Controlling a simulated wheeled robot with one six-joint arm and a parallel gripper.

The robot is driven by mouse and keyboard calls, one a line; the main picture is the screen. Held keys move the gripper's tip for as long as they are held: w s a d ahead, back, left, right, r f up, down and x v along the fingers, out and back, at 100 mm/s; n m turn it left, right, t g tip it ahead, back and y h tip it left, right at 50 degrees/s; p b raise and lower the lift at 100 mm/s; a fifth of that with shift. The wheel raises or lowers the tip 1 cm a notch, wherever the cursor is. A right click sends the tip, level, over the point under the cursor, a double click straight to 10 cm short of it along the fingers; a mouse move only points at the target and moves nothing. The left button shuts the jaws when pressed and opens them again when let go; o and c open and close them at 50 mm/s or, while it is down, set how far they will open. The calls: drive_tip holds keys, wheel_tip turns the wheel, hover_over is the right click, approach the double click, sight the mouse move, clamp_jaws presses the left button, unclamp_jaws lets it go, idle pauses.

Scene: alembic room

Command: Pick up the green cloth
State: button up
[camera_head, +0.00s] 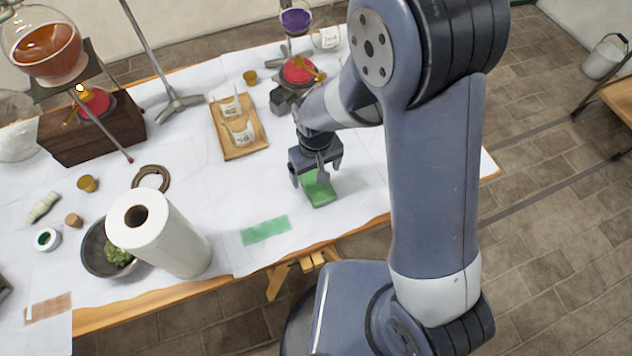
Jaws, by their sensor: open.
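A green cloth (320,198) lies on the white-covered table near its front edge, right of the middle. My gripper (316,174) is right above it, pointing down with its fingers apart. The gripper hides the back part of the cloth. I cannot tell whether the fingers touch it. A separate flat green rectangle (265,230) lies on the table to the left; I cannot tell whether it is cloth or a marking.
A paper towel roll (170,240) and a dark bowl (98,255) stand to the left. A wooden tray (262,141) with two labelled items lies behind. Burner stands with flasks are at the back. The table around the cloth is mostly clear.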

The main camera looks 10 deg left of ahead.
drive_tip(key=shift+w+f+p, duration=0.1)
drive_tip(key=shift+f+p, duration=0.25)
drive_tip(key=shift+f, duration=2)
drive_tip(key=shift+c, duration=0.5)
drive_tip(key=c, duration=1)
drive_tip(key=shift+o, duration=0.2)
drive_tip(key=shift+r, duration=0.15)
wheel_tip(320, 180, up, 10)
drive_tip(key=shift+b, duration=0.35)
